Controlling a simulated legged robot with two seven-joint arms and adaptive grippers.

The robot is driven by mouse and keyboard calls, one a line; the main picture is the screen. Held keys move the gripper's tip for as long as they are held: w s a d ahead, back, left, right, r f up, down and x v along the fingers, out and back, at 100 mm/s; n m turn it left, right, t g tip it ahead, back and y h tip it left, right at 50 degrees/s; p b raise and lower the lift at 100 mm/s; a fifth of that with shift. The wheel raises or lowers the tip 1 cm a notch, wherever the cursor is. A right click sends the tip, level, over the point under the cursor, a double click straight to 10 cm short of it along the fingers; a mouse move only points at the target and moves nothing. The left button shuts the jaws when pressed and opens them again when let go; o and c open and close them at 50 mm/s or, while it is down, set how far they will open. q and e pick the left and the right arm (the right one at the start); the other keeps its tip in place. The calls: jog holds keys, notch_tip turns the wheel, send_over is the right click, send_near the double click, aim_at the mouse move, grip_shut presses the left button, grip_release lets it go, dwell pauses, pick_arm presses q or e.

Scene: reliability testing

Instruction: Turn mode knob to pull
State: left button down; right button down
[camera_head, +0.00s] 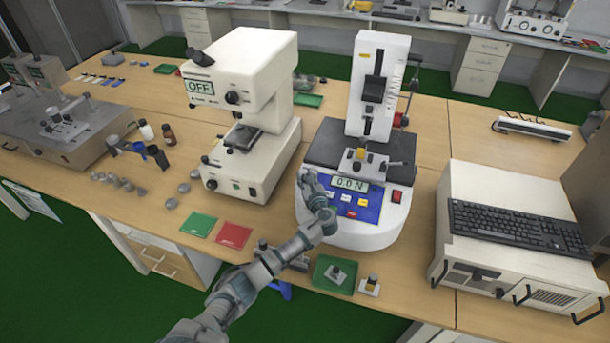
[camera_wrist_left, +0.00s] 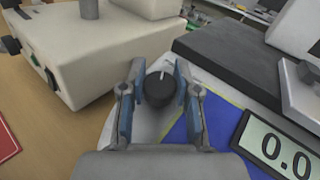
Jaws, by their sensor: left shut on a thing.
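The black mode knob (camera_wrist_left: 160,88) sits on the blue control panel's edge of the white force tester. In the left wrist view it stands between the two fingers of my left gripper (camera_wrist_left: 160,90), and a white pointer mark shows at its top, pointing roughly away from me. In the head view my left gripper (camera_head: 310,183) is at the left side of the tester's panel (camera_head: 358,205) and hides the knob. The tester's display (camera_head: 350,184) reads 0.0 N; it also shows in the left wrist view (camera_wrist_left: 275,148). My right gripper is not in view.
A white microscope-like machine (camera_head: 240,110) marked OFF stands left of the tester. A computer case with a keyboard (camera_head: 515,228) stands to the right. Green and red cards (camera_head: 232,235), a green tray (camera_head: 325,266) and small metal parts lie along the front edge.

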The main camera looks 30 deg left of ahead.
pick_arm(q)
jog(key=shift+n+g+y, duration=0.4)
jog(key=shift+n+g, duration=0.2)
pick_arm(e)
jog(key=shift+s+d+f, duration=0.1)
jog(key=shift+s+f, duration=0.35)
pick_arm(q)
jog(key=c, duration=0.8)
grip_release()
jog(key=shift+s+d, duration=0.2)
jog(key=shift+d, duration=0.2)
jog(key=v, duration=1.1)
